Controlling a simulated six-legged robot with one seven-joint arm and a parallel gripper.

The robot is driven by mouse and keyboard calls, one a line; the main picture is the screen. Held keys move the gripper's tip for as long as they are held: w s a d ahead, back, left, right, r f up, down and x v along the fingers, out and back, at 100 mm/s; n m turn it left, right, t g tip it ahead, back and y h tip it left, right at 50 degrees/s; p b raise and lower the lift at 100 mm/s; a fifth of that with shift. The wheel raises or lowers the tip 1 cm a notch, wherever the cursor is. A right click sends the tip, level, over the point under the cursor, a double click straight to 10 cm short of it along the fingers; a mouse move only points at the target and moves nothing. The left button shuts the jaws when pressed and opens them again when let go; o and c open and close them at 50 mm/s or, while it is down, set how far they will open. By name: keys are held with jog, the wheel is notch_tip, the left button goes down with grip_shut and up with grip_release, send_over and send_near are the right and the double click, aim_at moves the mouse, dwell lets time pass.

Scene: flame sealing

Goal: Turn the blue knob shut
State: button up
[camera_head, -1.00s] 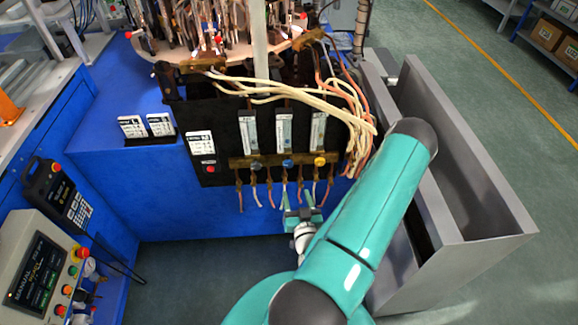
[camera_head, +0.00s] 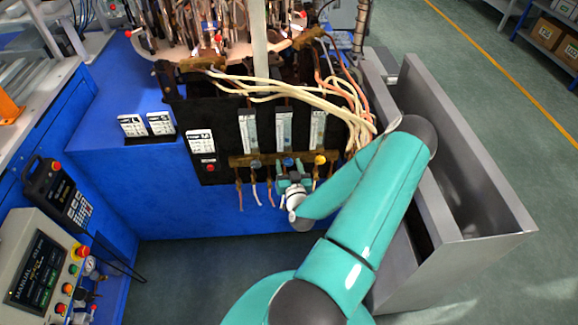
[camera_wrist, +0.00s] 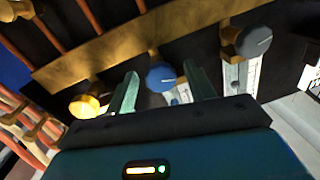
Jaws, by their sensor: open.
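The blue knob (camera_wrist: 160,77) sits on a brass manifold bar (camera_wrist: 95,58) on the black panel, the middle one of three knobs. It also shows in the head view (camera_head: 288,162), just beyond my gripper (camera_head: 293,181). In the wrist view my gripper (camera_wrist: 160,92) is open, one finger on each side of the blue knob. The knob lies between the fingertips; I cannot tell whether either finger touches it.
A yellow knob (camera_wrist: 84,106) and a grey knob (camera_wrist: 253,41) flank the blue one closely. Flow tubes (camera_head: 284,130) rise above the bar, and copper and pale hoses hang below. A grey metal bin (camera_head: 470,190) stands at the right.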

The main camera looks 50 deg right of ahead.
jog(key=shift+c, duration=0.2)
jog(key=c, duration=0.9)
jog(key=shift+c, duration=0.2)
jog(key=m, duration=0.3)
jog(key=shift+m, duration=0.3)
jog(key=shift+m+h, duration=0.4)
jog(key=shift+m, duration=1.5)
jog(key=o, duration=1)
